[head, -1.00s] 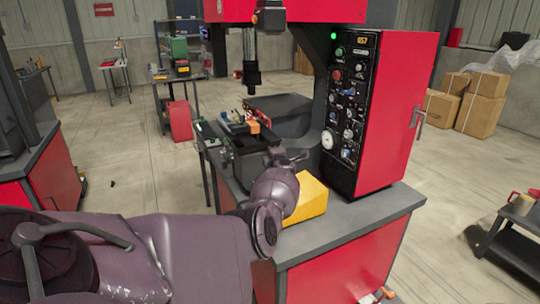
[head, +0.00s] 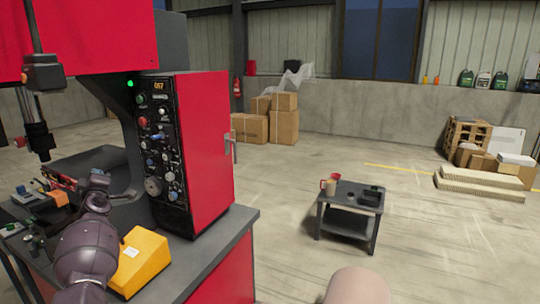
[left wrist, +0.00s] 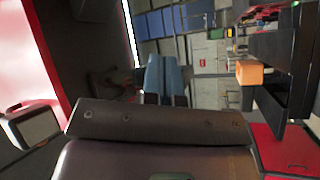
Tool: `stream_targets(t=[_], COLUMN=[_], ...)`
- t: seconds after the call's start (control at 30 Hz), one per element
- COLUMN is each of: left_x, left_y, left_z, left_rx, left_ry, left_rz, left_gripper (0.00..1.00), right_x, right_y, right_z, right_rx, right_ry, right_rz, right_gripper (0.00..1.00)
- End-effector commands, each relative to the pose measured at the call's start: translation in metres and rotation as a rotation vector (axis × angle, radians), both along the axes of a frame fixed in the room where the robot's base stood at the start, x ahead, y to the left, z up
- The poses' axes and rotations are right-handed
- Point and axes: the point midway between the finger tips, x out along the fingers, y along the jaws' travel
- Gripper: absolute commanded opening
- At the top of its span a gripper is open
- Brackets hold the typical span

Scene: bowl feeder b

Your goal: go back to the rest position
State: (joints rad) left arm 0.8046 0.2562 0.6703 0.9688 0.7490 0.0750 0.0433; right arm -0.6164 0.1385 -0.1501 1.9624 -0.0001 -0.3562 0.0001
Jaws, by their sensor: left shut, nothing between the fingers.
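My left gripper (head: 98,180) is in the lower left of the head view, over the grey bench top of the red machine. It is shut and empty, beside and left of the yellow sloped box (head: 142,258). In the left wrist view, the dark gripper body fills the lower middle and its fingers (left wrist: 165,98) point away from the camera. My right gripper is in neither view.
The red control cabinet (head: 205,140) stands close to the right of my left arm. An orange block (head: 60,198) lies among parts at the left. A low black table (head: 346,222) with mugs stands on open floor. Cardboard boxes (head: 284,125) are at the back.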

Motion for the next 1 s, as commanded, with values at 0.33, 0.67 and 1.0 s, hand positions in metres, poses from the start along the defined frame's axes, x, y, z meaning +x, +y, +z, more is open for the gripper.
stream_targets(t=[0.33,0.67,1.0], left_x=[-0.063,-0.156,-0.279], left_y=[-0.089,-0.17,-0.239], left_z=[-0.06,-0.161,-0.253], left_rx=[0.582,0.893,1.031], left_ry=[0.311,0.55,0.719], left_rz=[-0.152,-0.28,-0.423], left_gripper=[0.0,0.0,0.0], right_x=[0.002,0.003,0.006], right_y=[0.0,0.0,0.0], right_z=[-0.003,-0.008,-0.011], right_rx=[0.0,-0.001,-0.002], right_ry=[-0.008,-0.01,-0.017], right_rz=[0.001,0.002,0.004], right_gripper=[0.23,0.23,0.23])
